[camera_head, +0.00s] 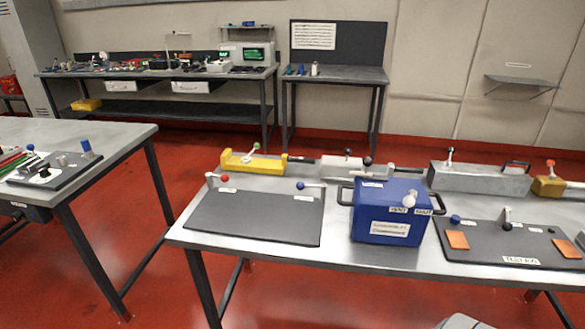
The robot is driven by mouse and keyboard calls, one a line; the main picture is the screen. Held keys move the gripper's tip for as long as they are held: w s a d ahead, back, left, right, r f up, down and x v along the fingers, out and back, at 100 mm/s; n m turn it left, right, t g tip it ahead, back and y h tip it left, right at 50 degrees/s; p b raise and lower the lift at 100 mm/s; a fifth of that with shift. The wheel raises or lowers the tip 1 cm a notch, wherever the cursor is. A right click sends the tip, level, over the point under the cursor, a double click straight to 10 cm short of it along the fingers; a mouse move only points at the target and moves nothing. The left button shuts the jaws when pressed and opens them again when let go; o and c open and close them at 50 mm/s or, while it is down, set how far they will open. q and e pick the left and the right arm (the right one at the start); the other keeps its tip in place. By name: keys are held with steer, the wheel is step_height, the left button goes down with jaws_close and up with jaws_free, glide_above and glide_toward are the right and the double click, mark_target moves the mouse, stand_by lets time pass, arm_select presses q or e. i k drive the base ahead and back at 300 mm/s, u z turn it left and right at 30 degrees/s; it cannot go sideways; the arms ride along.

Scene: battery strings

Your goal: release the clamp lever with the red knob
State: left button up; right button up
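The clamp lever with the red knob (225,178) stands at the back left corner of a dark plate (250,217) on the front table. Its pale arm runs level from a short upright at the left to the knob, with a small label beside it. A second lever with a blue knob (301,186) is at the plate's back right corner. Whether either clamp is locked is too small to tell.
A blue case (385,232) with handles stands right of the plate. Behind are a yellow tool (253,163) and a grey metal box (478,179). A dark test pad (520,243) lies at the right. Another table (112,133) is at the left, with open red floor between.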

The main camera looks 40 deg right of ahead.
mark_target(225, 178)
steer(key=z, duration=0.85)
steer(key=k, duration=0.25)
steer(key=z, duration=0.15)
steer(key=i, duration=0.1)
